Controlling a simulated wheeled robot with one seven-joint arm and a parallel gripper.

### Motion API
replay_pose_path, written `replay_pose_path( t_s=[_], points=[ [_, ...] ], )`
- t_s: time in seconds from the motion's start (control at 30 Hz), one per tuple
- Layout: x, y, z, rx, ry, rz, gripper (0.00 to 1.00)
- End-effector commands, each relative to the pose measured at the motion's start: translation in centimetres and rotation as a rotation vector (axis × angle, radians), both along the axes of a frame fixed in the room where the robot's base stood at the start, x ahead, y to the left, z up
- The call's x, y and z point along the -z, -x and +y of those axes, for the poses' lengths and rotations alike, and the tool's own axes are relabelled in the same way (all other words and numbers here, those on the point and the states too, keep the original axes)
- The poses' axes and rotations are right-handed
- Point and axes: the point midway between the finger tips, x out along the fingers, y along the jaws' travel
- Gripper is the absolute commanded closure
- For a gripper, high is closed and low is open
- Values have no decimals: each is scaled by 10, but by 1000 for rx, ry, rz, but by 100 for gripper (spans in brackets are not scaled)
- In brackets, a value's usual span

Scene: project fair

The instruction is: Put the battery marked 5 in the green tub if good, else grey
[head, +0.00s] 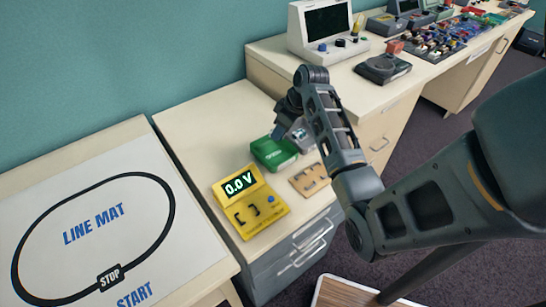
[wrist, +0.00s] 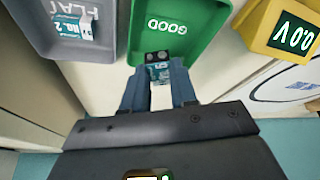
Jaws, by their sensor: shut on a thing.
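My gripper (wrist: 158,85) is shut on a small blue-and-white battery (wrist: 158,71) with two dark terminals on its end; its number cannot be read. It holds the battery at the near edge of the green tub (wrist: 190,42), marked GOOD, whose visible floor is empty. The grey tub (wrist: 110,45), marked FLAT, is left of it in the wrist view and holds a battery marked No. 2 (wrist: 86,25). In the head view my gripper (head: 290,138) is by the green tub (head: 268,158), and the arm partly hides the area behind it.
A yellow tester (head: 249,225) reading 0.0 V stands in front of the green tub, its cradle empty. A wooden holder (head: 310,180) lies to its right. The LINE MAT table (head: 190,262) is at left. A white instrument (head: 325,30) stands on the bench behind.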

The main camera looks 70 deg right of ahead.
Motion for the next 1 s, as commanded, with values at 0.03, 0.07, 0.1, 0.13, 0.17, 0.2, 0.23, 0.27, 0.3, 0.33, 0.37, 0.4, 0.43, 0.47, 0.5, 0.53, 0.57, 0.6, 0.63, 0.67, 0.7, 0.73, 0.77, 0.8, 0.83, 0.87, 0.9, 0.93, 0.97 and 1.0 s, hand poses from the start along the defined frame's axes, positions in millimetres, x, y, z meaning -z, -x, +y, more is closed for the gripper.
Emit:
replay_pose_path(
  t_s=[0.03, 0.07, 0.1, 0.13, 0.17, 0.2, 0.23, 0.27, 0.3, 0.33, 0.37, 0.4, 0.43, 0.47, 0.5, 0.53, 0.57, 0.6, 0.63, 0.67, 0.7, 0.73, 0.77, 0.8, 0.83, 0.87, 0.9, 0.93, 0.97, 1.0],
  points=[
    [12, 0, 0, 0, 0, 0, 100],
    [16, 0, 0, -1, 0, 0, 100],
    [20, 0, 0, -1, 0, 0, 100],
    [23, 0, 0, -1, 0, 0, 100],
    [26, 0, 0, 0, 0, 0, 100],
    [30, 0, 0, 0, 1, -1, 100],
    [32, 0, 0, 0, 0, -1, 100],
    [33, 0, 0, -1, 0, -1, 100],
    [35, 0, 0, -1, 0, -1, 100],
    [35, 0, 0, -2, 1, -1, 100],
    [36, 0, 0, -2, 1, -1, 100],
    [36, 0, 0, -2, 1, -1, 100],
    [36, 0, 0, -2, 1, -1, 100],
    [35, 0, 0, -2, 1, -1, 100],
    [35, 0, 0, -2, 1, -1, 100],
    [35, 0, 0, -2, 1, -1, 100],
    [35, 0, 0, -2, 1, 0, 100],
    [35, 0, 0, -2, 1, 0, 100],
    [35, 0, 0, -1, 0, 0, 100],
    [35, 0, 0, -1, 0, 0, 70],
    [35, 0, 0, -1, 0, 0, 66],
    [35, 0, 0, -1, 0, 0, 63],
    [35, 0, 0, -1, 0, 0, 60],
    [35, 0, 0, -1, 0, 0, 57],
    [35, 0, 0, -1, 0, 0, 54],
    [35, 0, 0, -1, 0, 0, 51],
    [35, 0, 0, -1, 0, 0, 47],
    [35, 0, 0, -1, 0, 0, 44],
    [35, 0, 0, -1, 0, 0, 43],
    [35, 0, 0, -1, 0, 0, 43]
  ],
)
